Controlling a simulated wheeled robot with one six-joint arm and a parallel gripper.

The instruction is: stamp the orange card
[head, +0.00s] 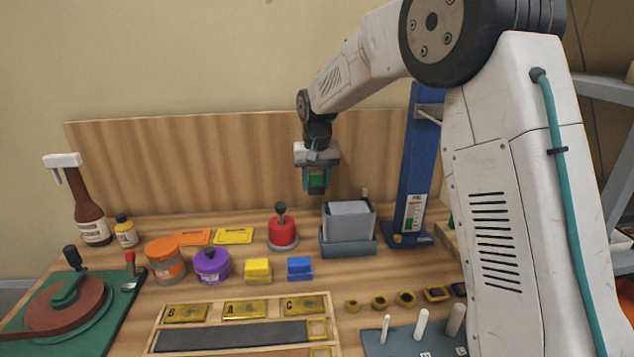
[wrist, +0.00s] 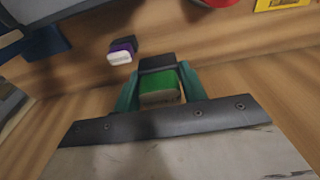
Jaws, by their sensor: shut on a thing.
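The orange card (head: 193,238) lies flat on the table at the left back, beside a yellow card (head: 234,236). Only a corner of the yellow card shows in the wrist view (wrist: 280,4); the orange card is out of that view. My gripper (head: 316,184) is raised above the back of the table, right of both cards and apart from them. In the wrist view my gripper (wrist: 160,92) is shut on a green block (wrist: 158,82) with a dark part at its far end and a pale near face. It looks like a stamp. Its underside is hard to make out.
A red pot with a black knob (head: 283,232) and a grey bin (head: 348,238) stand below my gripper. A purple-and-white block (wrist: 122,50) lies near the grip in the wrist view. Orange (head: 165,262) and purple (head: 212,266) jars stand before the cards.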

